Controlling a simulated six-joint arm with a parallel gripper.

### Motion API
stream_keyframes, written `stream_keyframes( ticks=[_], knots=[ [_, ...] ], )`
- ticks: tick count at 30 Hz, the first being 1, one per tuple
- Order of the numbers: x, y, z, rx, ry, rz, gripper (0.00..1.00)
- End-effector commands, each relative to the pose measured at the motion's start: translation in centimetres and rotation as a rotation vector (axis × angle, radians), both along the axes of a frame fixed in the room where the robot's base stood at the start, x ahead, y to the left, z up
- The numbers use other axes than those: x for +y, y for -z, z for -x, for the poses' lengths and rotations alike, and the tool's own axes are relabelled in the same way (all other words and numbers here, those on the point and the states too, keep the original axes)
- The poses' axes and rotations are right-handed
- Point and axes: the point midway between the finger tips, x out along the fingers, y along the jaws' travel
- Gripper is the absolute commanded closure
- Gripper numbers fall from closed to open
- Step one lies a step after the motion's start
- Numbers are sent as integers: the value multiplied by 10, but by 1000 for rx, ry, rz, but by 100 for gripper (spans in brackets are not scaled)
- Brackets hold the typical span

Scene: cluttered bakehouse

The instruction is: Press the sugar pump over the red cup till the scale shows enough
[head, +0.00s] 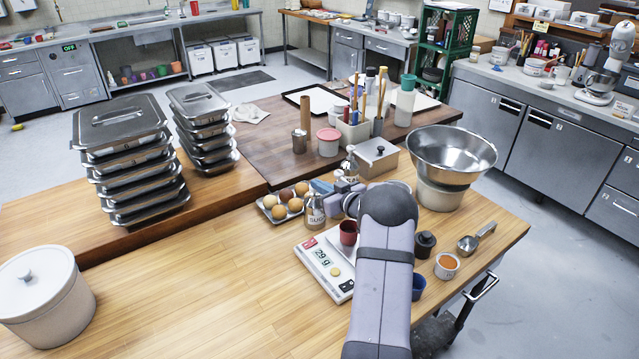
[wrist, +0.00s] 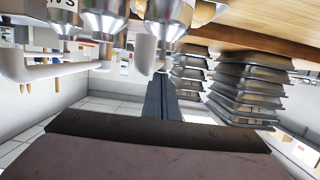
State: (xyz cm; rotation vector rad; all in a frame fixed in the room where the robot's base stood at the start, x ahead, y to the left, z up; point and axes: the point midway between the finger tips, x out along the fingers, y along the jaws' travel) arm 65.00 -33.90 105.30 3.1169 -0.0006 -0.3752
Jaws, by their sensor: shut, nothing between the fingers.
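The sugar pump (head: 315,212), a metal bottle with a partly visible "SUG" label, stands behind the scale. The red cup (head: 348,232) is on the white scale (head: 325,276), close to my arm, and the display reads 29 g. My gripper (head: 322,187) is at the height of the pump tops, close above the sugar pump; I cannot tell whether it touches. In the wrist view my gripper (wrist: 161,88) has its dark fingers together and empty. Metal pump bottles with pale spouts show upside down there; which one is sugar is unclear.
Eggs (head: 285,200) sit in a tray left of the pump. Other pump bottles (head: 349,165) stand behind. A steel bowl (head: 452,150), a dark cup (head: 425,243) and an orange-filled cup (head: 447,265) are to the right. The front left wooden top is clear beside the white crock (head: 40,295).

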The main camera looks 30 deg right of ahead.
Motion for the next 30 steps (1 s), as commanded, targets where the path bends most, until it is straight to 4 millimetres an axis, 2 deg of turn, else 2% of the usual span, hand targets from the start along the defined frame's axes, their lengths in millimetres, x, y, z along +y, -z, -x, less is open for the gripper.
stream_keyframes(
  ticks=[1, 5, 13, 14, 15, 24, 30],
  knots=[
    [1, 4, 2, 13, 0, -4, 100],
    [1, -6, 2, 12, 0, -4, 100],
    [1, -49, 2, 1, 0, 0, 100],
    [-1, -40, 9, 2, 3, 0, 100],
    [-2, -40, 17, 1, 5, 0, 100],
    [-1, -54, 66, -3, 4, 2, 100],
    [-1, -61, 89, -3, 2, 1, 100]
  ],
)
